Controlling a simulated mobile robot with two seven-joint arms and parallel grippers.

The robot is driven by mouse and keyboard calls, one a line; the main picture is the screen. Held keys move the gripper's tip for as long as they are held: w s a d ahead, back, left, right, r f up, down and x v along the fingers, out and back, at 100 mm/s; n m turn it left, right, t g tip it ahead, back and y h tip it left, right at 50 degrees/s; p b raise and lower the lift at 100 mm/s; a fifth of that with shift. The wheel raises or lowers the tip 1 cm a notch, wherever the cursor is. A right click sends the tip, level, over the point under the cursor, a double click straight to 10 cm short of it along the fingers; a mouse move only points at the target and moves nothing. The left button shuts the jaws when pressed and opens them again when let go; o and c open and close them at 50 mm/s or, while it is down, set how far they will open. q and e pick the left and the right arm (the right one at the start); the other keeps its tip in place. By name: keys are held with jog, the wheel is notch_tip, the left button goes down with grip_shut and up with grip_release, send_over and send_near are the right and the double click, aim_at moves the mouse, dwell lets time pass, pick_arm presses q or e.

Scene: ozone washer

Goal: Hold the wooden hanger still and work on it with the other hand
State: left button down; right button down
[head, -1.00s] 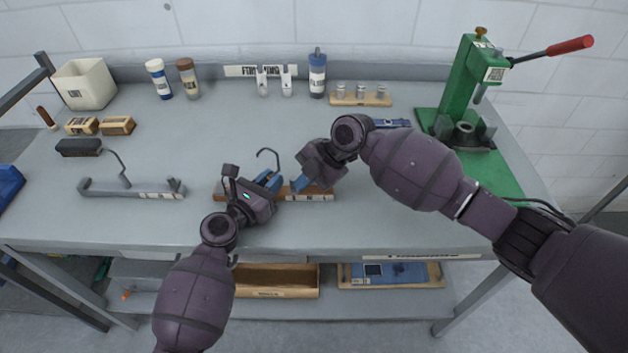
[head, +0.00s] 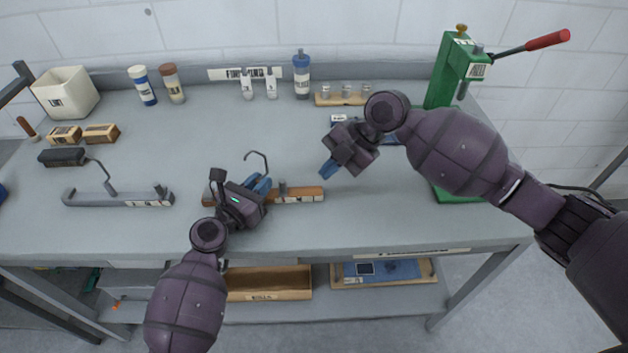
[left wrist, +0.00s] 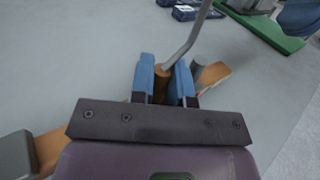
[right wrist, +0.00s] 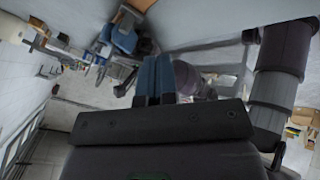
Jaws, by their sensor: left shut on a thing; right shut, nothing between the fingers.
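The wooden hanger (head: 305,195) lies on the bench with its metal hook (head: 258,158) rising behind it. Its middle is hidden behind my left gripper (head: 264,187) in the head view. In the left wrist view my left gripper (left wrist: 165,82) is shut on the hanger's wooden neck (left wrist: 161,85), at the foot of the grey hook. A grey peg (head: 283,187) stands on the bar right of the gripper. My right gripper (head: 328,168) is shut and empty, above and behind the hanger's right end, apart from it. Its fingers (right wrist: 155,78) touch each other in the right wrist view.
A green press (head: 446,85) with a red-handled lever stands at the back right. Bottles, a white bin (head: 66,93) and brushes line the back and left. The bench front right is clear.

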jog(key=shift+v, duration=1.25)
pick_arm(q)
jog(key=c, duration=1)
grip_release()
jog(key=shift+s+a, duration=0.1)
